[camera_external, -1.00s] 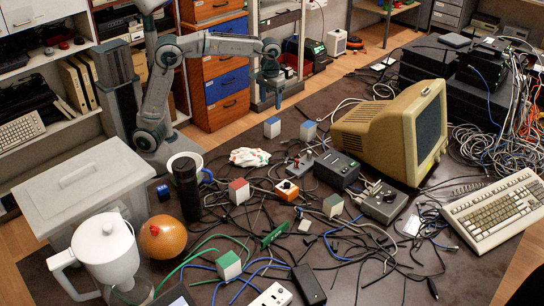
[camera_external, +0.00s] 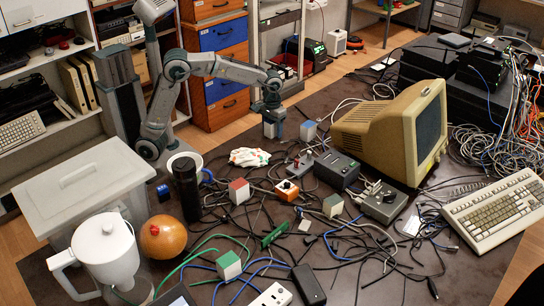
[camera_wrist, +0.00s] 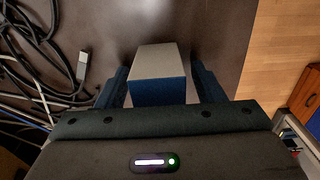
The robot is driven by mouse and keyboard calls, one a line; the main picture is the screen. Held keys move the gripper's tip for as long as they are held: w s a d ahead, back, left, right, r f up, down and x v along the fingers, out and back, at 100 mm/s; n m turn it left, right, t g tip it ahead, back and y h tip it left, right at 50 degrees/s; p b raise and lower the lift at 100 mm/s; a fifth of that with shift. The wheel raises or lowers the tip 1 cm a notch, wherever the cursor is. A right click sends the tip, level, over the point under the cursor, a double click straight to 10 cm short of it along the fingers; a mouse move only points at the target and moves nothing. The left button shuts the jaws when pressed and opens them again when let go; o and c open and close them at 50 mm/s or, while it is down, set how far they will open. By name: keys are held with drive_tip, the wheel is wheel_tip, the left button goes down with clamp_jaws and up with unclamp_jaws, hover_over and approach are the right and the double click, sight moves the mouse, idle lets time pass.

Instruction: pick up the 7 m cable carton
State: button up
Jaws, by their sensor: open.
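My gripper (camera_external: 269,112) is open and low over a small carton (camera_external: 269,131) with a white lower part, at the far edge of the table. In the wrist view the carton (camera_wrist: 158,62) has a greyish face and a blue band. It lies between the two dark fingers (camera_wrist: 161,84), with one finger on each side; whether they touch it I cannot tell. No length label is readable, so I cannot tell which is 7 m.
A beige monitor (camera_external: 385,125) stands to the right. Loose cables (camera_external: 380,240) cover much of the table. The table's far edge is close beyond the carton.

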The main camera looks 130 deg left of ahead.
drive_tip(key=c, duration=1.1)
drive_tip(key=shift+c, duration=0.2)
